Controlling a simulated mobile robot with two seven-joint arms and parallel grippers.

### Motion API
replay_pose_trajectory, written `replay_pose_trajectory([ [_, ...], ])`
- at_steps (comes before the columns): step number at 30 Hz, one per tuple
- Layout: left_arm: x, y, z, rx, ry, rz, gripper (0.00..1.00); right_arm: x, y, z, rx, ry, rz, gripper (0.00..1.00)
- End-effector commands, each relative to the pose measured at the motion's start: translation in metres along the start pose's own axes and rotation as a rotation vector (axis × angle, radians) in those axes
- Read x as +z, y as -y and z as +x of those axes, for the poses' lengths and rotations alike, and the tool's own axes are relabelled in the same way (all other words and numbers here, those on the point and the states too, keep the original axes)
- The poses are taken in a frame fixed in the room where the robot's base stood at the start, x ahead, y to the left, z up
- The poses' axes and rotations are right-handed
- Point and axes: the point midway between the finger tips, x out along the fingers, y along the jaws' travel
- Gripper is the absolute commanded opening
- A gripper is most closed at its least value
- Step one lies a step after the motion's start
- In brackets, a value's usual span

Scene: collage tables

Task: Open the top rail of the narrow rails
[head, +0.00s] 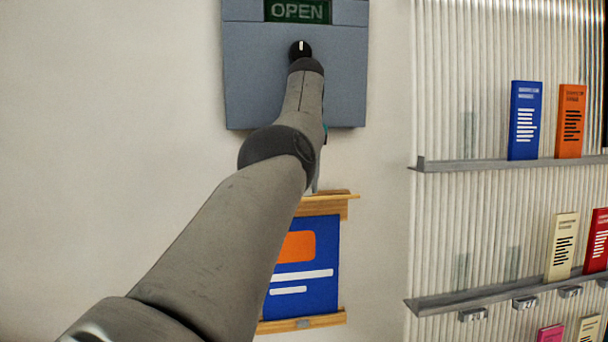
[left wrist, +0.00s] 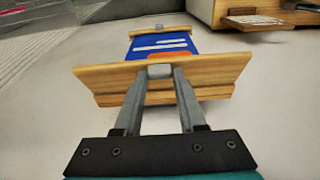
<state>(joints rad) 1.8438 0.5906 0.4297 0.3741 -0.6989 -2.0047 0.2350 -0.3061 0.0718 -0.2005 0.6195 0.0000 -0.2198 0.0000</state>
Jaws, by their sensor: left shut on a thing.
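The narrow rails hold a blue poster (head: 302,280) with an orange block and white bars, against a pale wall. The wooden top rail (head: 340,204) is partly behind my left arm in the head view. In the left wrist view the top rail (left wrist: 215,72) shows two wooden strips at an angle to each other; how wide they stand apart is unclear. My left gripper (left wrist: 159,80) is shut on the small grey tab (left wrist: 160,71) at the top rail's middle. The bottom rail (head: 318,321) has a grey tab too and lies flat across the poster. My right gripper is not in view.
A grey-blue box with an OPEN display (head: 298,11) and a black knob (head: 300,49) is above the rails. Ribbed panel shelves (head: 460,163) with several leaflets stand at the right. The wall between is bare.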

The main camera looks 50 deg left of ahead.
Motion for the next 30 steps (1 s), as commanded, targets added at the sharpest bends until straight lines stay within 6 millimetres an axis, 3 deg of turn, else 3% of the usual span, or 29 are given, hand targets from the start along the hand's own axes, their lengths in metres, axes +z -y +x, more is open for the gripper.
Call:
replay_pose_trajectory([
  [15,0.0016,0.0004,-0.0002,0.000,0.016,-0.001,0.00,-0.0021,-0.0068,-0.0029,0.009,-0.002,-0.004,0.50],
  [16,0.0016,0.0005,-0.0002,0.000,0.016,-0.001,0.42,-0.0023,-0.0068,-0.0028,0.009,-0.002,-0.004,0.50],
  [24,0.0018,0.0004,-0.0004,-0.001,0.016,-0.001,0.70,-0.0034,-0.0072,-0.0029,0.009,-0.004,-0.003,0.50],
  [30,0.0019,0.0003,-0.0008,-0.001,0.016,-0.001,0.70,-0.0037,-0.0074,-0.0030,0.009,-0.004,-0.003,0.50],
])
